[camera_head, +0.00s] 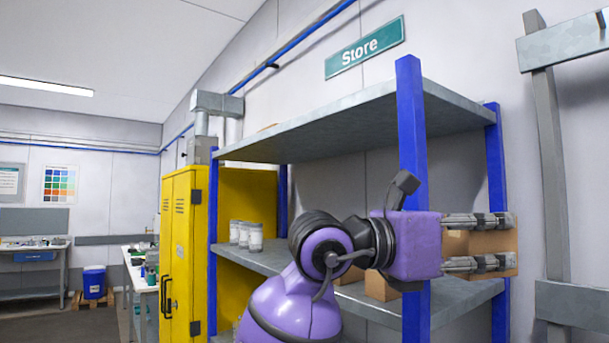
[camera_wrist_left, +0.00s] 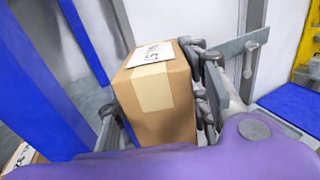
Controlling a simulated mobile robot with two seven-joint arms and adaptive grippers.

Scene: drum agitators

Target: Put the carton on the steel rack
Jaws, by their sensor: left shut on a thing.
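A brown cardboard carton (camera_head: 496,242) is held between the fingers of my left gripper (camera_head: 480,243), at the right end of the steel rack (camera_head: 420,306). In the left wrist view the carton (camera_wrist_left: 165,100) has a pale tape strip and a white label on top, with the fingers (camera_wrist_left: 155,110) closed on both sides. The rack has grey shelves and blue posts. The carton shows in front of the rack near a right-hand post; I cannot tell whether it is over the shelf. My right gripper is not in view.
Other brown cartons (camera_head: 381,286) stand on the middle shelf, partly hidden by my arm. White jars (camera_head: 246,235) stand at that shelf's left. A yellow cabinet (camera_head: 180,255) stands left of the rack.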

